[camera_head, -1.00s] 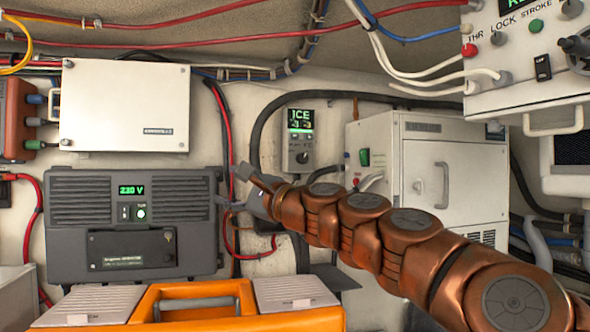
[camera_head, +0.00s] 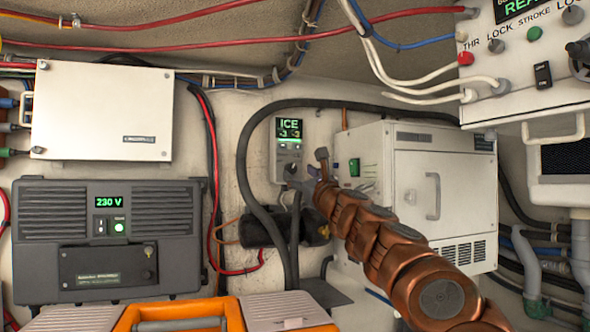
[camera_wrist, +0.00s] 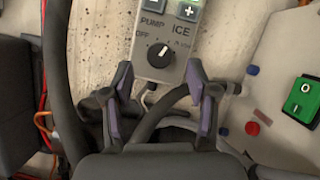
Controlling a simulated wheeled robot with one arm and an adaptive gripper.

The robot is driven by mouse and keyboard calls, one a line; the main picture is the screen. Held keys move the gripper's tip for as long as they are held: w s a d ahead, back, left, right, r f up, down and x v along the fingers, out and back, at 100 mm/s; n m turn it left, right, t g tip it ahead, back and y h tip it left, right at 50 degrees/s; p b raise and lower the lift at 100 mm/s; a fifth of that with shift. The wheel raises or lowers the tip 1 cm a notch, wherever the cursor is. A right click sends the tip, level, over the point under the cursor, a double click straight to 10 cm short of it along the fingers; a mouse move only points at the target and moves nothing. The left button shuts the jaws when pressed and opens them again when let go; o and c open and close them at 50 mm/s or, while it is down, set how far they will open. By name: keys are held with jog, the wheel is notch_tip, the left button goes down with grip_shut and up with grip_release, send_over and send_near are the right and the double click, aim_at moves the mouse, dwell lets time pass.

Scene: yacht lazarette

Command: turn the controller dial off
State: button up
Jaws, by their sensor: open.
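The controller (camera_head: 289,150) is a small grey box on the back wall with a green-lit screen reading ICE. In the wrist view its lower face (camera_wrist: 180,20) shows the words PUMP, ICE and OFF. Its black dial (camera_wrist: 160,56) has a white pointer mark turned to the upper right, away from OFF at its left. In the head view my gripper (camera_head: 308,170) is at the controller's lower right and partly hides that area.
A white cabinet (camera_head: 400,190) with a green switch (camera_wrist: 303,97) stands close on the right. Black hoses (camera_head: 245,165) loop around the controller and hang below it. A dark 230 V unit (camera_head: 105,235) is at left, an orange case (camera_head: 180,315) in front.

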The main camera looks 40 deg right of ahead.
aim_at(292, 168)
jog(key=shift+x, duration=0.85)
jog(key=shift+w+d+r+p, duration=0.15)
jog(key=shift+w+r+p, duration=0.1)
jog(key=shift+w+p, duration=0.2)
jog(key=shift+w, duration=0.45)
jog(key=shift+c, duration=0.5)
grip_shut()
jog(key=shift+r, duration=0.1)
